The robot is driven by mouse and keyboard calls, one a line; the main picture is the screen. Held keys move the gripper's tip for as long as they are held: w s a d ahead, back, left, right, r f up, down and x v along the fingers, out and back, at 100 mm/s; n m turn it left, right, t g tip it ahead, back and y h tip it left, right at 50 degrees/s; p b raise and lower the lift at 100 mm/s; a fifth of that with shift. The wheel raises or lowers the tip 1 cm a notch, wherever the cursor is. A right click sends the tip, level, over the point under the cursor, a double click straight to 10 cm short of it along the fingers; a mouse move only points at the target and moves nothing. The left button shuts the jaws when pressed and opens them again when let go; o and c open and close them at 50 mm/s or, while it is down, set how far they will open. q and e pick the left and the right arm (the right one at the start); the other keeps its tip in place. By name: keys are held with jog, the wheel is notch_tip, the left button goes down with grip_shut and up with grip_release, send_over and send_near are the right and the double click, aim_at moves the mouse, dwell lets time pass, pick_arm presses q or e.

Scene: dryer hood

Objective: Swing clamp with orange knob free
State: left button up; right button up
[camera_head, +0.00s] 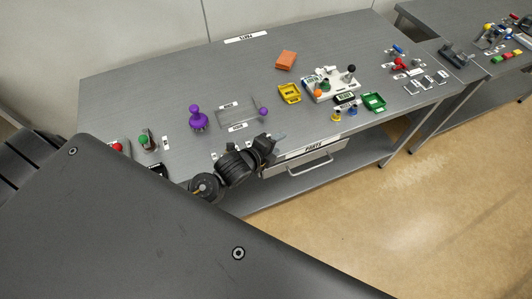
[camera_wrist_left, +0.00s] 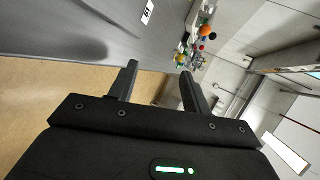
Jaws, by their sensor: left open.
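An orange knob (camera_head: 318,95) shows on a white fixture board (camera_head: 345,84) at the right part of the grey table. A black knob (camera_head: 351,69) stands at the board's upper right. The clamp body under the orange knob is too small to make out. In the left wrist view the orange knob (camera_wrist_left: 204,31) appears beyond the fingers, up and to the right. My left gripper (camera_wrist_left: 158,69) is open with nothing between its fingers. In the head view my left gripper (camera_head: 275,139) is over the table's front edge, left of and apart from the board. My right gripper is not in view.
A yellow tray (camera_head: 289,94) and a green tray (camera_head: 374,102) flank the board. An orange block (camera_head: 286,60) lies behind it. A purple knobbed piece (camera_head: 198,119) and a wire frame (camera_head: 238,115) are to the left. A drawer (camera_head: 305,157) hangs under the front edge.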

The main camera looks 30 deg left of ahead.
pick_arm(q)
jog(key=shift+s+f+n+g+y, duration=0.15)
jog(key=shift+s+f+n+g, duration=0.1)
jog(key=shift+s+n, duration=0.35)
jog(key=shift+s+f+n+g+y, duration=0.15)
jog(key=shift+s+n+g, duration=0.2)
jog(key=shift+s, duration=0.35)
